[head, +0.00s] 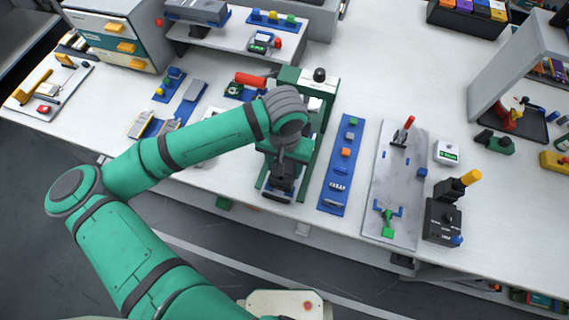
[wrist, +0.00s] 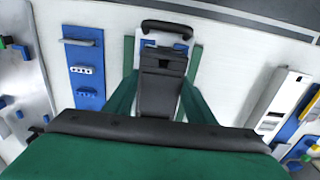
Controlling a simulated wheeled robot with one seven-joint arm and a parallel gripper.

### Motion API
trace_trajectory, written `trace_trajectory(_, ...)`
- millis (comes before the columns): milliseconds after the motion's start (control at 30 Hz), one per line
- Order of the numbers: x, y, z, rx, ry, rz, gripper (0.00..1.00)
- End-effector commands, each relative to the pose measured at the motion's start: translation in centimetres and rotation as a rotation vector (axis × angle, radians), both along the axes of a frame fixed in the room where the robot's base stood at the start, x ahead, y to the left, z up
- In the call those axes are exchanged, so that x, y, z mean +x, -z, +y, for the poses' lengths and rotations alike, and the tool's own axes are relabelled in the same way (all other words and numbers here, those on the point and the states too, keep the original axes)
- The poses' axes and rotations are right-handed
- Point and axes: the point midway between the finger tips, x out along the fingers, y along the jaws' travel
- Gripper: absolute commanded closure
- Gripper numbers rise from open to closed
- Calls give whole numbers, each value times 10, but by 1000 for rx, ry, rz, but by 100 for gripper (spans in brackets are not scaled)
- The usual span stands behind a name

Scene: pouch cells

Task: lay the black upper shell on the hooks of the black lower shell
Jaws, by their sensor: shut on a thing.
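My gripper (head: 283,179) is over the front of the green workstation (head: 311,85). It is shut, pointing down, and it also shows in the wrist view (wrist: 163,60). The piece it grips, the black upper shell, is mostly hidden by the fingers. A rounded black rim (wrist: 167,27) shows just beyond the fingertips; I cannot tell whether it belongs to the upper or the lower shell. The lower shell and its hooks are not clearly visible, so I cannot tell whether the shells touch.
A blue strip with small parts (head: 341,165) lies close to the right. A grey plate with tools (head: 399,180) and a black control box (head: 441,221) stand farther right. Blue trays (head: 187,100) lie to the left. The bench's front edge is close in front of the workstation.

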Motion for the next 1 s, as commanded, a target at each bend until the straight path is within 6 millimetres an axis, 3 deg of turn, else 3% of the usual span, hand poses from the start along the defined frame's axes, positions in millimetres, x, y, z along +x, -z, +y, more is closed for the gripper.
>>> trace_trajectory(567, 0, 12, 0, 0, 0, -1, 73)
trace_trajectory(600, 0, 12, 0, 1, 0, -1, 41)
trace_trajectory(667, 0, 12, 0, 1, 0, -1, 29)
trace_trajectory(1000, 0, 9, -1, 0, 2, 0, 29)
